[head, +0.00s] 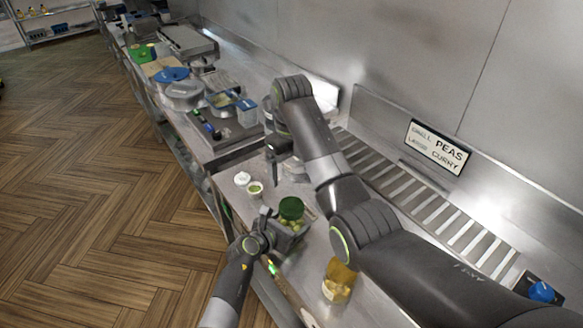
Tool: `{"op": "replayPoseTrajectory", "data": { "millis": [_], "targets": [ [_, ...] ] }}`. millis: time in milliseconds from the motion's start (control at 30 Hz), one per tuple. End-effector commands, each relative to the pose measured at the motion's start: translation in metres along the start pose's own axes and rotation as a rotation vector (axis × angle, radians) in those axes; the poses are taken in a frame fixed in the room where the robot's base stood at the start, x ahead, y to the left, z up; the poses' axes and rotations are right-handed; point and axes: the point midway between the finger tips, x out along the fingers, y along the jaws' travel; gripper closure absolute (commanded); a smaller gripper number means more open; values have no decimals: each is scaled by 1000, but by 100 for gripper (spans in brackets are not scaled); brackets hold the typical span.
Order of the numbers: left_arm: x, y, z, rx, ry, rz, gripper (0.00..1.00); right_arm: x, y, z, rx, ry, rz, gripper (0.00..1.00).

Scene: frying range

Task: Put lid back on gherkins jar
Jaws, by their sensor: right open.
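A clear jar with green contents (289,225) stands near the front edge of the steel counter; it looks like the gherkins jar. A dark green round lid (291,207) shows at its top; I cannot tell whether it is seated or only resting there. My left gripper (277,231) is low at the jar's left side, and its fingers are partly hidden against the jar. Whether they grip it is unclear. My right gripper (275,165) is open, pointing down above the counter, behind and apart from the jar. My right forearm hides part of the counter.
A small white tub with green contents (255,188) and a white container (242,178) stand left of the jar. A yellow-filled jar (339,280) stands nearer me. A slatted rack (425,203) runs along the wall. Fryer equipment (222,125) lies farther back.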

Motion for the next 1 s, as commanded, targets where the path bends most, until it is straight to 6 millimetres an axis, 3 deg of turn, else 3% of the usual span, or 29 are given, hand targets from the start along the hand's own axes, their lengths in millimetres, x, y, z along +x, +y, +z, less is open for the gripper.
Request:
{"op": "replayPoseTrajectory", "data": {
  "millis": [33,133,567,1000],
  "targets": [
    [0,0,0,0,1,0,19,0,0,0,0,0,0,14],
    [0,0,0,0,0,0,6,0,0,0,0,0,0,14],
    [-7,0,1,0,-2,1,5,0,0,0,0,1,0,14],
    [-65,0,-1,-1,-1,2,5,-2,0,0,0,1,0,14]
  ]
}}
